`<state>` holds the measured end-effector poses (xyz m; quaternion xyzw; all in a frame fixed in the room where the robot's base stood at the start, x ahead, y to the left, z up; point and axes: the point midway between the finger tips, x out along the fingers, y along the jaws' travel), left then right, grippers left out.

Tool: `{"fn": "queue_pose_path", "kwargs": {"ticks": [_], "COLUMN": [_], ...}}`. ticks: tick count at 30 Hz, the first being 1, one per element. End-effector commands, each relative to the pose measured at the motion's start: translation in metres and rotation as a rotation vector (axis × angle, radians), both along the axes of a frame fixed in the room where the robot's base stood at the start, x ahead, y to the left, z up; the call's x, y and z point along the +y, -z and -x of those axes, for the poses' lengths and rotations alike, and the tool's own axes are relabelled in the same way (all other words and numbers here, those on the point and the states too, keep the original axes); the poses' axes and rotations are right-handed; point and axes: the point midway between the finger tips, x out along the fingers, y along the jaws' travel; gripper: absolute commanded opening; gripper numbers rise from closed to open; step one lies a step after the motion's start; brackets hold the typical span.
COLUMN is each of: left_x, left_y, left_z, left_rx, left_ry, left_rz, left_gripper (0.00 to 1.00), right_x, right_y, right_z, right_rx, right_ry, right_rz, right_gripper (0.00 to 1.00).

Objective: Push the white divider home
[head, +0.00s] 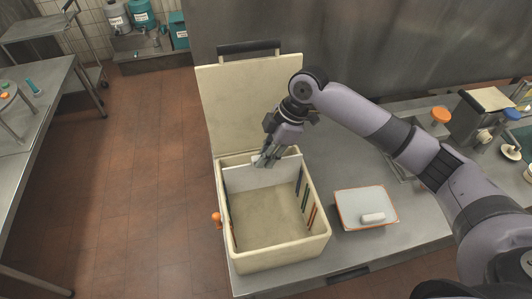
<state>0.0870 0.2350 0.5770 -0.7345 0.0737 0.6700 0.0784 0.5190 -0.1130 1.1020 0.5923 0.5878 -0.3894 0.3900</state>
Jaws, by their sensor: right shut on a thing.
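The white divider (245,177) stands upright across the far part of the cream box (285,252), close to its back wall. My right gripper (262,161) is over the divider's top edge, shut on it near the middle. Coloured slots, green (305,195) and orange (312,217), run down the box's right inner wall. The lid (235,100) is open and leans back. How deep the divider sits in its slot cannot be told. My left gripper is not in view.
An orange-rimmed white tray (350,203) with a small white block (373,218) lies right of the box on the steel counter (420,225). An orange knob (217,218) sticks out at the box's left side. Bare floor lies to the left.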

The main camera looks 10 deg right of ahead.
Motion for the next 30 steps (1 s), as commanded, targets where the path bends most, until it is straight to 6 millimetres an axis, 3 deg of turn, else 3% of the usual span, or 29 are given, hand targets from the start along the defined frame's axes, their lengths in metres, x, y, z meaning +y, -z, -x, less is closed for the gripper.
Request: {"fn": "queue_pose_path", "kwargs": {"ticks": [30], "left_x": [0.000], "left_y": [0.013], "left_z": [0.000], "left_rx": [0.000], "left_ry": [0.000], "left_rz": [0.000], "left_gripper": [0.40], "right_x": [0.000], "right_y": [0.032], "right_z": [0.000], "right_rx": [0.001], "right_ry": [0.001], "right_rz": [0.000], "right_gripper": [0.00]}}
